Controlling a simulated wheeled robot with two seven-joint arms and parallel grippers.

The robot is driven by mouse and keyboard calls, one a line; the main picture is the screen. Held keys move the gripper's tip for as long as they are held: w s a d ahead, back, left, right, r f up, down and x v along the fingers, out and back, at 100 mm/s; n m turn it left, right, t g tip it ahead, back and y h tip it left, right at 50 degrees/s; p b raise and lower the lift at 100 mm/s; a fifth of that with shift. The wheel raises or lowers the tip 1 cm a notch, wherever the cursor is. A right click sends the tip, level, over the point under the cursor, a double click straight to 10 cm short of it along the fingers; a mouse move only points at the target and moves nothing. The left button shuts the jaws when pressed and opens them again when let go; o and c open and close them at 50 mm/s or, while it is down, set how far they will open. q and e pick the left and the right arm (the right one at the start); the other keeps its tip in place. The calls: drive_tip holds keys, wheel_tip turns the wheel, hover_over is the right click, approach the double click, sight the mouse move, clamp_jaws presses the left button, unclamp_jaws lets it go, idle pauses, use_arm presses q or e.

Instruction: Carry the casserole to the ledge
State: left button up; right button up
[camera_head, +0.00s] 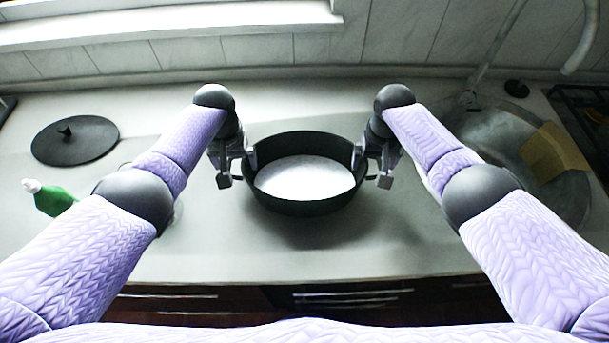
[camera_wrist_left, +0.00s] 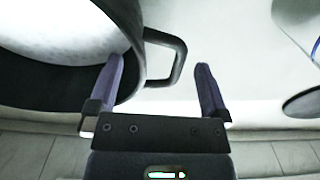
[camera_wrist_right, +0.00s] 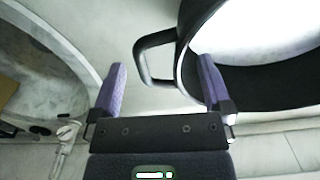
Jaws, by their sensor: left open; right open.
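The casserole (camera_head: 305,203) is a wide black pot with a pale inside, upright on the counter at the middle of the head view. My left gripper (camera_head: 237,172) is open at its left side. In the left wrist view the pot's looped handle (camera_wrist_left: 178,67) lies between the spread fingers, one finger overlapping the pot's rim. My right gripper (camera_head: 372,172) is open at its right side. In the right wrist view the other handle (camera_wrist_right: 140,62) shows between and just beyond the fingers. Contact cannot be told. A white ledge (camera_head: 170,30) runs along the wall behind.
A black lid (camera_head: 90,146) and a green bottle (camera_head: 52,199) are at the left of the counter (camera_head: 215,260). A round sink (camera_head: 490,130) with a tan board (camera_head: 553,152) is at the right. The counter before and behind the pot is clear.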

use_arm(q)
drive_tip(key=shift+f, duration=0.95)
use_arm(e)
drive_tip(key=shift+f, duration=0.95)
use_arm(q)
clamp_jaws()
use_arm(e)
clamp_jaws()
use_arm(q)
drive_tip(key=shift+w+r, duration=0.1)
use_arm(e)
drive_tip(key=shift+w+r, duration=0.1)
